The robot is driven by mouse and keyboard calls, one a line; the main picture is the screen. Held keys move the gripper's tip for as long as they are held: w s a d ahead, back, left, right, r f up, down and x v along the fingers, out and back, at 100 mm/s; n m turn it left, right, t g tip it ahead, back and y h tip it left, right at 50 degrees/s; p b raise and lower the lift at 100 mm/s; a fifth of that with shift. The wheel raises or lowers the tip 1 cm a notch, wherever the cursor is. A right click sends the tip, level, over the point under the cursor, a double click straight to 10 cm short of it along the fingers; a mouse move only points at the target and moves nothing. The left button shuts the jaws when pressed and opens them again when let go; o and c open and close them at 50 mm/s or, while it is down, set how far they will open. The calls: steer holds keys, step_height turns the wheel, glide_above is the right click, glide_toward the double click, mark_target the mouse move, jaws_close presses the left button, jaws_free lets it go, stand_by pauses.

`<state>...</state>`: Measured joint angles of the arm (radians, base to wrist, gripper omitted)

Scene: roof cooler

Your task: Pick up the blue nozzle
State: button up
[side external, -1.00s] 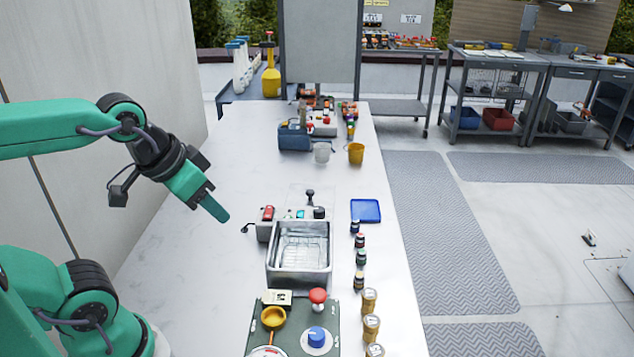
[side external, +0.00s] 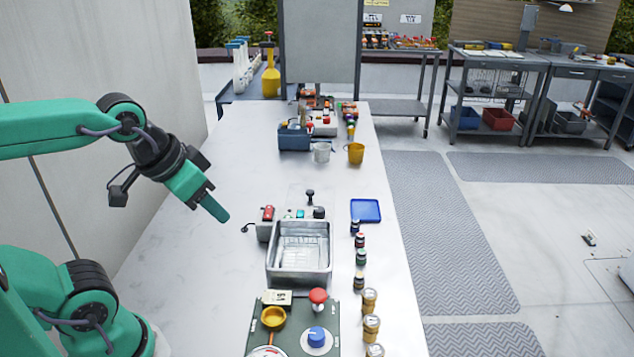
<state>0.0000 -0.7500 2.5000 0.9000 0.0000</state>
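My gripper (side external: 207,199) hangs in the air left of the metal basin, above the white worktop (side external: 185,260), fingers pointing down and right. It is seen from the side, so its opening cannot be told. It touches nothing that I can see. I cannot pick out a blue nozzle for certain. A blue knob (side external: 316,337) sits on a white disc on the dark green panel (side external: 258,341) at the front. White bottles with blue tops (side external: 238,42) stand on a shelf at the back left, too small to make out in detail.
A metal basin (side external: 271,271) stands mid-table, with a device carrying a red part (side external: 268,213) behind it. A blue tray (side external: 365,210), small dark bottles (side external: 360,257) and tan jars (side external: 370,327) line the right edge. A yellow bucket (side external: 355,153) stands farther back. The left worktop is clear.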

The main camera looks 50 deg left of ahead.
steer(key=shift+w+r, duration=0.1)
steer(key=shift+c, duration=0.2)
stand_by(0.5)
steer(key=w, duration=0.1)
steer(key=m+g, duration=0.6)
glide_above(357, 219)
steer(key=f, duration=1.6)
steer(key=shift+s, duration=0.25)
steer(key=shift+w+f, duration=0.2)
steer(key=shift+f, duration=0.2)
steer(key=shift+f, duration=1.3)
